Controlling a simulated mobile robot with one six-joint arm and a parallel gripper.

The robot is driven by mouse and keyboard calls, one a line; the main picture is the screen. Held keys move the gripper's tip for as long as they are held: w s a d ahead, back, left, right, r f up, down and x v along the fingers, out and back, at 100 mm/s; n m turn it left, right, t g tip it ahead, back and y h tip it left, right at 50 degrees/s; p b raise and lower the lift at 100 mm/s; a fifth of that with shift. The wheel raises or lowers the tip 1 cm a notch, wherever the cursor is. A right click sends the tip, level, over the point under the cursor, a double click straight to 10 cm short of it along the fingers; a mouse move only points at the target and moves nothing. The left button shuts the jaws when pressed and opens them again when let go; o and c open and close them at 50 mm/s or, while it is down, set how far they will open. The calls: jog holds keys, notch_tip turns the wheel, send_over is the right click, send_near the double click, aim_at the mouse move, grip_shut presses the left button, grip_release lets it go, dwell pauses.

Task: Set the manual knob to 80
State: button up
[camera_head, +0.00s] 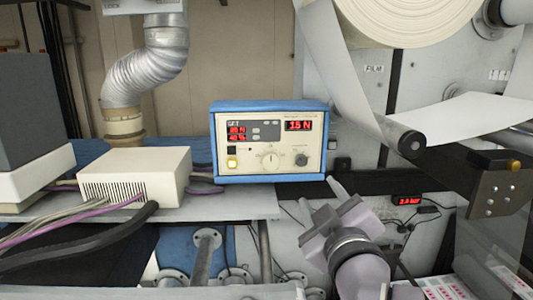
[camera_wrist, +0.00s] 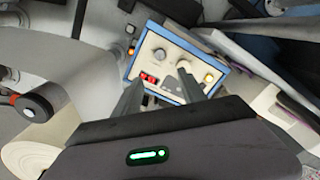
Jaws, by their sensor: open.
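A blue-framed control box (camera_head: 219,171) faces me in the head view, with a pale front panel. A pale round knob with a dial (camera_head: 271,159) sits low in the middle, its pointer roughly upward. A darker knob (camera_head: 301,159) sits to its right. The labels are too small to read, so I cannot tell which is the manual knob. My gripper (camera_head: 322,198) is open and empty, below and right of the box. In the wrist view the box (camera_wrist: 171,40) appears turned around. The darker knob (camera_wrist: 159,54) shows between my fingers (camera_wrist: 160,79); the right finger partly hides the middle of the panel.
A cream vented box (camera_head: 135,180) with cables stands left. A film roll (camera_head: 410,15), a roller (camera_head: 411,143) and a metal bracket (camera_head: 497,192) are right.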

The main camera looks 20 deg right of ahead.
aim_at(302, 161)
jog(key=w+d+p, duration=0.1)
jog(key=w+p, duration=0.1)
jog(key=w, duration=0.3)
jog(key=w+d+p, duration=0.1)
jog(key=w+p, duration=0.1)
jog(key=w, duration=0.3)
jog(key=w+d+p, duration=0.1)
jog(key=w+p, duration=0.1)
jog(key=w, duration=0.3)
jog(key=shift+w+d, duration=0.1)
jog(key=shift+w, duration=0.1)
jog(key=shift+s, duration=0.1)
grip_shut()
